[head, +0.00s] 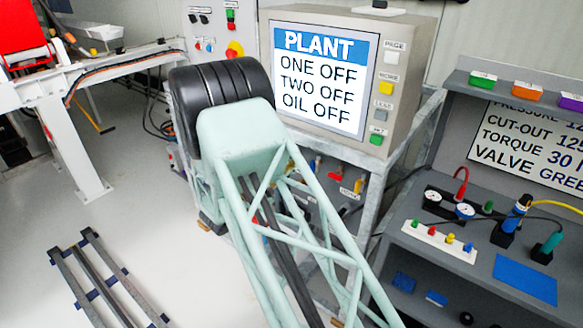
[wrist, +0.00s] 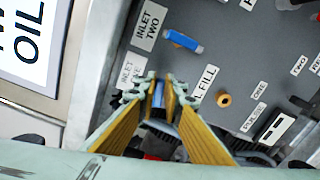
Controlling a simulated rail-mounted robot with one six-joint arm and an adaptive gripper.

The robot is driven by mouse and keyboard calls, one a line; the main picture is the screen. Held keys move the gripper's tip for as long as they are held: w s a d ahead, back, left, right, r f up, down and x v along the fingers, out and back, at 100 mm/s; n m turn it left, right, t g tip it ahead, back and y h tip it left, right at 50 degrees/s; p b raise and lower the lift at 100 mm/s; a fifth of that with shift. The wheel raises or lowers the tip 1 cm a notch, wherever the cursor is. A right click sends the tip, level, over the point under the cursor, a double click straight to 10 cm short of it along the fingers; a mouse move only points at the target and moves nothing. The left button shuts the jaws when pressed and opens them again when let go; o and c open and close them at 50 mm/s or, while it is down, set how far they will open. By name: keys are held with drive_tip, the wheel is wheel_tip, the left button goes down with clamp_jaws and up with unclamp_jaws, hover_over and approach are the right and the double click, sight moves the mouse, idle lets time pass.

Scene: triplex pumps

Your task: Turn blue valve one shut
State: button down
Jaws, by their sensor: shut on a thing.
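Blue valve one (wrist: 158,98) is a blue lever between my fingers in the wrist view, lengthwise up the picture. It is beside a partly covered label beginning "INLET" (wrist: 130,74). My gripper (wrist: 158,86) is shut on this lever, one finger on each side; the fingers hide its lower part. A second blue lever (wrist: 184,41) lies crosswise, slightly tilted, beside the "INLET TWO" label (wrist: 150,25). In the head view my arm covers much of the valve panel, and my gripper cannot be made out. The plant screen (head: 318,80) reads ONE OFF, TWO OFF, OIL OFF.
An orange round fitting (wrist: 224,100) is right of the "OIL FILL" label (wrist: 205,84). A metal frame post (head: 372,205) stands right of the panel. The grey bench (head: 425,262) with gauges and tools is further right. A rail frame (head: 95,285) lies on the floor.

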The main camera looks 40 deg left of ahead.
drive_tip(key=shift+f+m+b, duration=0.3)
drive_tip(key=shift+m+b, duration=0.9)
drive_tip(key=shift+b, duration=0.1)
drive_tip(key=shift+m+b, duration=0.35)
drive_tip(key=shift+m, duration=0.05)
drive_tip(key=c, duration=2.7)
unclamp_jaws()
drive_tip(key=shift+c, duration=0.2)
drive_tip(key=shift+s, duration=0.15)
drive_tip(key=s, duration=1.1)
drive_tip(key=shift+s, duration=0.35)
drive_tip(key=shift+d, duration=0.1)
drive_tip(key=shift+d+r, duration=0.1)
